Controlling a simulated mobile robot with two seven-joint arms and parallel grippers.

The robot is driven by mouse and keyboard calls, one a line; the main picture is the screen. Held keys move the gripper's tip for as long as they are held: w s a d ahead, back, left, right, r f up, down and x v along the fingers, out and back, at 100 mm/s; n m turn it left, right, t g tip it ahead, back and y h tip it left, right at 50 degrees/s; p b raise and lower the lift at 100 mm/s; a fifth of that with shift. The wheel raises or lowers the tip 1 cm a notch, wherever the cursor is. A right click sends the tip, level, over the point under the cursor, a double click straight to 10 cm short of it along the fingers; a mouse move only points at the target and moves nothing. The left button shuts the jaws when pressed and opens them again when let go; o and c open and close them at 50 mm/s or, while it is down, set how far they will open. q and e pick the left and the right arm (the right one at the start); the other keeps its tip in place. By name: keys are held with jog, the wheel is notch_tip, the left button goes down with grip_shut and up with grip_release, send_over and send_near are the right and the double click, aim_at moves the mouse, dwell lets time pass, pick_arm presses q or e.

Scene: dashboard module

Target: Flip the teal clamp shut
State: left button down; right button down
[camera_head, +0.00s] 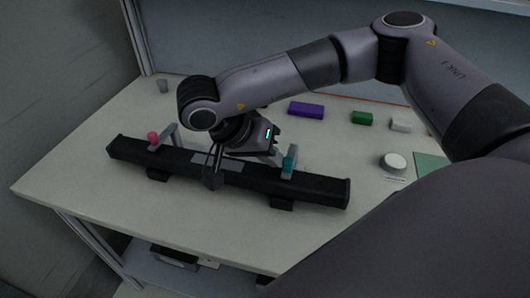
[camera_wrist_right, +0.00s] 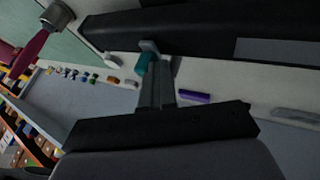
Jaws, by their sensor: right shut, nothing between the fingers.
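The teal clamp (camera_head: 289,162) stands upright at the right part of the long black dashboard module (camera_head: 318,188). In the right wrist view the teal clamp (camera_wrist_right: 143,64) lies just left of the fingertips, beside a grey bracket at the edge of the black module (camera_wrist_right: 190,32). My right gripper (camera_head: 278,158) is shut and empty, with its fingertips close to the left side of the clamp. In the wrist view the closed fingers (camera_wrist_right: 163,70) partly overlap the clamp area; I cannot tell whether they touch it. My left gripper is not in view.
A pink-knobbed clamp (camera_head: 153,137) stands at the module's left end. Purple (camera_head: 306,109), green (camera_head: 362,118) and white (camera_head: 400,125) blocks lie behind on the pale table (camera_head: 110,118). A round white object (camera_head: 393,162) sits right of the module. The front-left table area is clear.

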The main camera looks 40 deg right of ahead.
jog(key=shift+s+d, duration=0.15)
jog(key=shift+s, duration=0.1)
jog(key=v, duration=0.7)
jog(key=shift+w, duration=0.2)
jog(key=shift+a, duration=0.25)
